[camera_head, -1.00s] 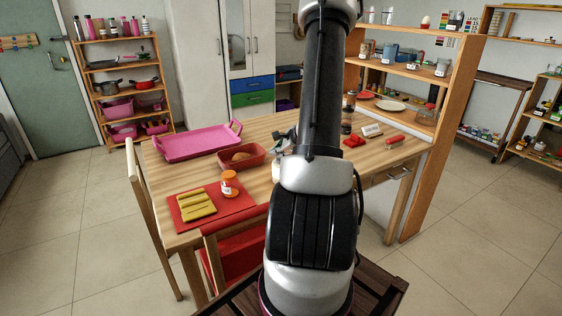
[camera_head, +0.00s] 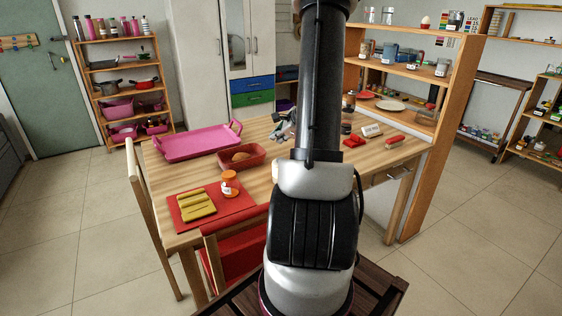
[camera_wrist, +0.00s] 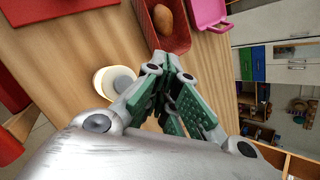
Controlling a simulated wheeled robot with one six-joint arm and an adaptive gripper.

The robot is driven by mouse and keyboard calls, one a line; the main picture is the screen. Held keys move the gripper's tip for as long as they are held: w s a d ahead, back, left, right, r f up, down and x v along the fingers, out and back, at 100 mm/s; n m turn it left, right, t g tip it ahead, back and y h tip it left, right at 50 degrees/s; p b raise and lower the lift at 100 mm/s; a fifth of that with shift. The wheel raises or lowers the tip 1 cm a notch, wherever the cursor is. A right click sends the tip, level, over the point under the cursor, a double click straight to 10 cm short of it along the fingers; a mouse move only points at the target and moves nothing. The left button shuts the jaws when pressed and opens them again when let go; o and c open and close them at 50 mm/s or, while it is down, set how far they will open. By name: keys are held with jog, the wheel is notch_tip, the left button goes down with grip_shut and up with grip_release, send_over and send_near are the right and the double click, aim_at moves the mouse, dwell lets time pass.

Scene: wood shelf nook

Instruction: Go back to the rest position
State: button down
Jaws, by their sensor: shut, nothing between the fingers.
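My gripper (camera_wrist: 168,98) is shut and empty, with its green finger pads together in the wrist view. In the head view my gripper (camera_head: 283,128) shows in part left of my arm, over the back of the wooden table (camera_head: 262,190). My arm stands upright in the middle of the head view and hides part of the table. In the wrist view a round white-rimmed thing (camera_wrist: 103,84) is on the table beside my gripper, apart from it. A red basket (camera_head: 226,160) with a brown roll-like thing (camera_head: 241,156) is left of my gripper.
A pink tray (camera_head: 195,143) lies at the table's back left. A red mat (camera_head: 186,218) holds a yellow grooved piece (camera_head: 197,203) and an orange-lidded jar (camera_head: 229,184). A chair (camera_head: 150,205) stands at the left edge. A wooden shelf (camera_head: 428,122) rises at the right.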

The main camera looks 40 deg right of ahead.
jog(key=shift+r, duration=0.3)
dwell(0.4)
jog(key=s+a+r+n+g+y, duration=0.4)
jog(key=s+a+n+g, duration=0.2)
jog(key=s+a+n, duration=0.85)
jog(key=s+a+r+n+h, duration=0.1)
jog(key=s+a+r+n, duration=0.3)
jog(key=a+r+n, duration=0.1)
jog(key=s+a+r+n+t+h, duration=0.1)
jog(key=s+a+r+n+h, duration=0.1)
jog(key=a+r+n, duration=0.4)
jog(key=shift+s+a+r+n+h, duration=0.2)
jog(key=shift+s+r+n+h, duration=0.1)
jog(key=shift+s+r+n, duration=0.6)
